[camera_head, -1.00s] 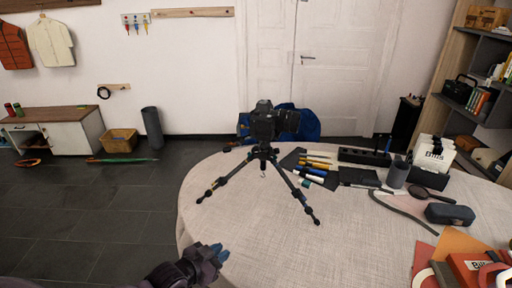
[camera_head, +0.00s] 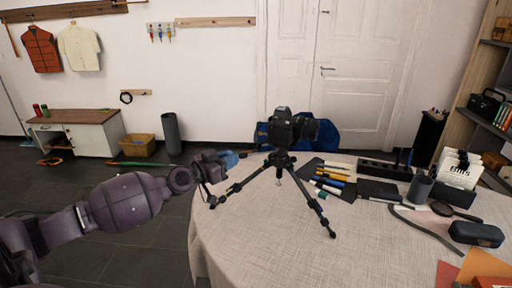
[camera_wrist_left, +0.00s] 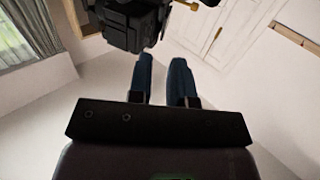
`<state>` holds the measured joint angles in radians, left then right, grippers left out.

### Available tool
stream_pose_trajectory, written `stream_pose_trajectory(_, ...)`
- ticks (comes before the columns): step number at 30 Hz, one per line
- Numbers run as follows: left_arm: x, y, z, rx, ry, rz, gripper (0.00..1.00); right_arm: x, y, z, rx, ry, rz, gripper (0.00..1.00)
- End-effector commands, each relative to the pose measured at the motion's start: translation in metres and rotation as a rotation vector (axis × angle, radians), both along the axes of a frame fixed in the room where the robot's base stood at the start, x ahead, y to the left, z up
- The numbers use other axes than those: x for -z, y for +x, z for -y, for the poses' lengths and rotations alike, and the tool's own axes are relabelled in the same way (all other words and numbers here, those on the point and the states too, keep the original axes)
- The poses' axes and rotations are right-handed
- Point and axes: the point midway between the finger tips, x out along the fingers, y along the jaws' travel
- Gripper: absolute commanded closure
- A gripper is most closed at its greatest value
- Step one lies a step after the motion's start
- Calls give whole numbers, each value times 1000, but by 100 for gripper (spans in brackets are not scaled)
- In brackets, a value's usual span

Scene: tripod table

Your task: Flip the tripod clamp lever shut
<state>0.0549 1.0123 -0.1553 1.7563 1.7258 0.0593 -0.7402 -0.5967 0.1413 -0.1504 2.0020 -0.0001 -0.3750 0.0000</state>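A black tripod (camera_head: 281,161) stands on the round table with its legs spread and a black camera (camera_head: 283,127) on top. The clamp lever is too small to make out in the head view. My left gripper (camera_head: 234,159), with blue fingers, is just left of the tripod, near the height of its upper legs, and appears apart from it. In the left wrist view its two fingers (camera_wrist_left: 162,75) are parallel with a narrow empty gap. A dark part of the camera or tripod head (camera_wrist_left: 130,25) fills the top there. My right gripper is not in view.
The table (camera_head: 260,235) has a pale cloth and is clear in front of the tripod. Markers (camera_head: 330,180), a black case (camera_head: 378,190), a cup (camera_head: 420,188) and a glasses case (camera_head: 476,234) lie to the right. A blue bag (camera_head: 325,135) is behind the table.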

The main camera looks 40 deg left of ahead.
Motion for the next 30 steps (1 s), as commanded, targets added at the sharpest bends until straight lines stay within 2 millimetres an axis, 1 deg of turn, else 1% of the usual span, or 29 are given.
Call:
stream_pose_trajectory(4,-2,6,-1,-5,-4,3,81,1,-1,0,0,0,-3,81)
stream_pose_trajectory(7,-2,14,1,-4,-4,3,81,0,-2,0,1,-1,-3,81)
stream_pose_trajectory(24,0,87,18,-4,-6,2,81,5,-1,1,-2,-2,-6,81)
stream_pose_trajectory(30,0,102,21,-4,-4,1,81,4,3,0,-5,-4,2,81)
